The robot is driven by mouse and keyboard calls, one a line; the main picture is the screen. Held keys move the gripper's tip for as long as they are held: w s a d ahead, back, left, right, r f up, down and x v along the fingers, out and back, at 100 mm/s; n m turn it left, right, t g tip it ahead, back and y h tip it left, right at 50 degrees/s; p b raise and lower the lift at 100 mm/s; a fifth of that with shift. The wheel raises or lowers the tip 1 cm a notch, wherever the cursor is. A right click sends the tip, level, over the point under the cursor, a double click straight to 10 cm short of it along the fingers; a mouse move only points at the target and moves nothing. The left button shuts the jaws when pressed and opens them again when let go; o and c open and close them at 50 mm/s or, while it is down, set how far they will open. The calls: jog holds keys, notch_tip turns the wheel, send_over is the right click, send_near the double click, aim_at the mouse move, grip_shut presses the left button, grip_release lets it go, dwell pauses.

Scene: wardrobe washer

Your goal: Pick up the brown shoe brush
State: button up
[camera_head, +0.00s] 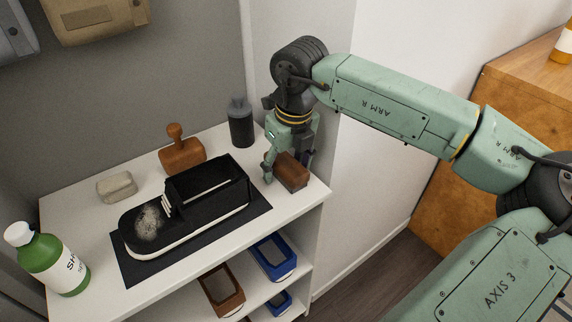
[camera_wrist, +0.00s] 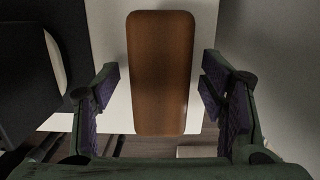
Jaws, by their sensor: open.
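The brown shoe brush (camera_head: 292,173), a long block with rounded corners, is at the right front corner of the white shelf top. In the wrist view the brush (camera_wrist: 160,70) lies lengthwise between my two fingers, with a gap on each side. My gripper (camera_head: 287,165) points down over the brush and is open, with its fingers on either side of it. It also shows in the wrist view (camera_wrist: 160,98), with purple finger pads. The underside of the brush is hidden.
A black shoe (camera_head: 215,205) with a whitish scuffed toe lies on a dark mat (camera_head: 135,277). Behind are a brown knobbed tool (camera_head: 182,155), a grey block (camera_head: 117,187) and a dark bottle (camera_head: 240,125). A green bottle (camera_head: 55,265) stands left. Brown and blue shoes are on lower shelves.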

jog(key=shift+f, duration=0.15)
jog(key=c, duration=1.3)
jog(key=shift+w+r, duration=0.1)
jog(key=shift+r, duration=0.45)
notch_tip(320, 180, up, 2)
jog(key=shift+b, duration=0.6)
jog(key=s+d+r+b, duration=0.1)
jog(key=s+d, duration=0.1)
jog(key=s, duration=0.5)
jog(key=s+d+r+b, duration=0.1)
jog(key=s+d+b, duration=0.1)
jog(key=s, duration=0.6)
jog(key=shift+d+b, duration=0.3)
jog(key=shift+d, duration=0.45)
jog(key=shift+s, duration=0.1)
